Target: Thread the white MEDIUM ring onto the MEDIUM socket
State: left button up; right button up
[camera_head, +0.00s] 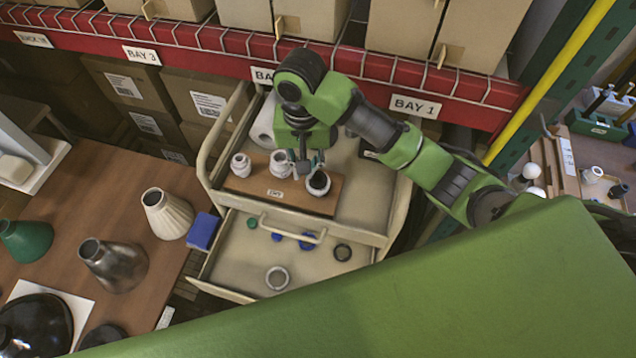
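A wooden board (249,186) on the cart top carries three white sockets: a left one (240,166), a middle one (281,166) and a larger, dark-mouthed right one (319,187). The middle one appears to be the medium socket; a separate ring around it cannot be made out. A white ring (268,279) lies flat in the open drawer; its size class is unclear. My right gripper (304,165) points down between the middle and right sockets, close to both. Its fingertips are too small to show whether they hold anything. My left gripper is not in view.
Lampshades stand on the brown table (150,258) at left. A red shelf beam (220,40) runs behind.

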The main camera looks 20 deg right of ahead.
notch_tip(320, 180, up, 7)
dwell(0.5)
